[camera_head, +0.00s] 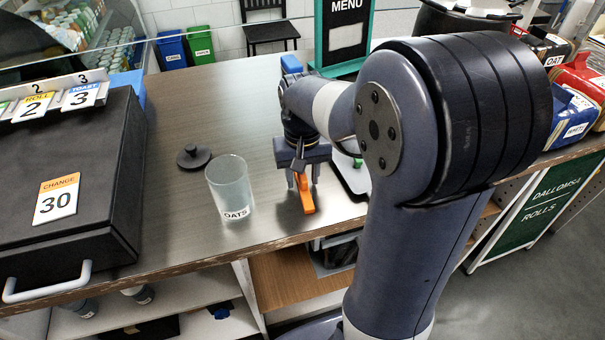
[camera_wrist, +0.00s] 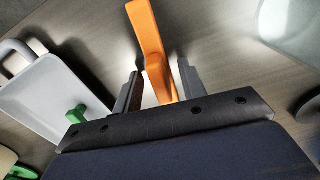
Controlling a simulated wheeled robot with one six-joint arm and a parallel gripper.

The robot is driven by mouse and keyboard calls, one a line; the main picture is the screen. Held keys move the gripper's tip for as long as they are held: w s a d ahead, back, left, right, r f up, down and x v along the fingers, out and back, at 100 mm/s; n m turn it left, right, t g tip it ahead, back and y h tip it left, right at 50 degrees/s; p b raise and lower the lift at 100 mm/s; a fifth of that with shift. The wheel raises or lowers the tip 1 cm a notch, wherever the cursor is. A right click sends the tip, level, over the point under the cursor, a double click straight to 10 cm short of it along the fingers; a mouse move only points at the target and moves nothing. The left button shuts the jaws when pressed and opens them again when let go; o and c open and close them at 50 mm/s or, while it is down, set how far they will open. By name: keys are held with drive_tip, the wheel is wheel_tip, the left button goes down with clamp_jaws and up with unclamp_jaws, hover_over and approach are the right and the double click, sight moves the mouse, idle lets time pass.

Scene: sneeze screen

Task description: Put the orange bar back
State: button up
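The orange bar (camera_head: 305,196) is at the counter's front part, just right of the OATS jar. In the wrist view the orange bar (camera_wrist: 149,32) runs between my two fingers. My gripper (camera_head: 303,179) points down over the bar. In the wrist view my gripper (camera_wrist: 160,74) has its fingers apart, one on each side of the bar. A gap shows between the left finger and the bar; the right finger is closer. Whether the bar touches the counter under the gripper is hidden.
A clear OATS jar (camera_head: 230,184) stands left of my gripper, with a dark lid (camera_head: 193,156) behind it. A pale tray (camera_wrist: 45,95) with a green piece (camera_wrist: 76,114) lies on the other side. A black CHANGE box (camera_head: 100,190) fills the left; a MENU board (camera_head: 345,38) stands behind.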

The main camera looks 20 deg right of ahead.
sight(301, 177)
idle(0.3)
wheel_tip(301, 177, up, 11)
drive_tip(key=shift+s+a, duration=0.25)
drive_tip(key=shift+s, duration=0.15)
drive_tip(key=shift+f, duration=0.15)
drive_tip(key=f, duration=1)
drive_tip(key=shift+w+d+f, duration=0.25)
drive_tip(key=shift+w+f, duration=0.15)
drive_tip(key=shift+r+p, duration=0.3)
drive_tip(key=shift+r, duration=0.25)
drive_tip(key=shift+w+r+b, duration=0.1)
drive_tip(key=shift+r+b, duration=0.25)
drive_tip(key=shift+b, duration=0.05)
drive_tip(key=shift+r, duration=0.8)
